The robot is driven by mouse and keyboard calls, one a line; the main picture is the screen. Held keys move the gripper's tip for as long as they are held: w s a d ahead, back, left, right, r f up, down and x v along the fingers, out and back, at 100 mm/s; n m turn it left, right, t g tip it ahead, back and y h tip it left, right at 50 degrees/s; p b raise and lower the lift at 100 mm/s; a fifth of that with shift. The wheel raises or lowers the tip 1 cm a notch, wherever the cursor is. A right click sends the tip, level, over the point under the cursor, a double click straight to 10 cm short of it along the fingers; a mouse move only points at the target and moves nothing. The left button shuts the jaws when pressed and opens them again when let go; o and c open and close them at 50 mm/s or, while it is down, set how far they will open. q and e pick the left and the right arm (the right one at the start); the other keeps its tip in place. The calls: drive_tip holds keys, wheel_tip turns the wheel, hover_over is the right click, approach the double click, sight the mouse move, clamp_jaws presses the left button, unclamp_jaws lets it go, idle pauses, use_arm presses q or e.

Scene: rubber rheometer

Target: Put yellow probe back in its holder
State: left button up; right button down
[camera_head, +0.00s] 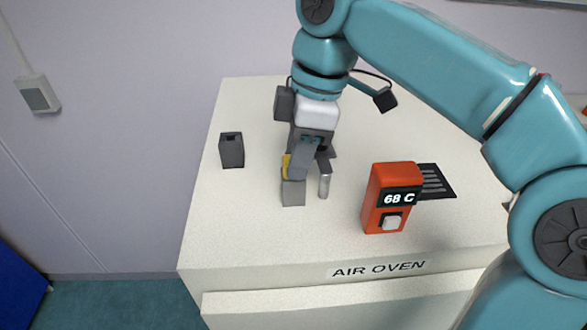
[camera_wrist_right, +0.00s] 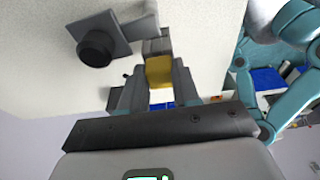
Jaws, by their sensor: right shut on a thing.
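The yellow probe (camera_head: 286,164) shows as a small yellow patch at my right gripper in the head view, mostly hidden by the finger. In the wrist view the yellow part (camera_wrist_right: 159,71) sits between the two fingers. My right gripper (camera_head: 300,168) is shut on it, low over the oven top. A lighter grey block (camera_head: 293,193) shows just below the fingers; I cannot tell whether it is part of the probe. A dark grey upright holder (camera_head: 231,152) with an open top stands apart, to the left of the gripper. My left gripper is not in view.
A metal cylinder (camera_head: 324,186) stands just right of the gripper. The white air oven top (camera_head: 245,225) is clear at the front left.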

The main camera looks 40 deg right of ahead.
drive_tip(key=shift+w+r+p, duration=0.15)
drive_tip(key=shift+r+p, duration=0.2)
drive_tip(key=shift+r, duration=0.2)
drive_tip(key=shift+s+a+r+p, duration=0.1)
drive_tip(key=shift+s+r+p, duration=0.05)
drive_tip(key=shift+r+p, duration=0.35)
drive_tip(key=shift+s+r+p, duration=0.1)
drive_tip(key=shift+r+p, duration=0.3)
drive_tip(key=shift+r, duration=0.2)
drive_tip(key=shift+w, duration=0.15)
drive_tip(key=shift+r, duration=0.4)
wheel_tip(320, 180, up, 2)
drive_tip(key=shift+r, duration=0.95)
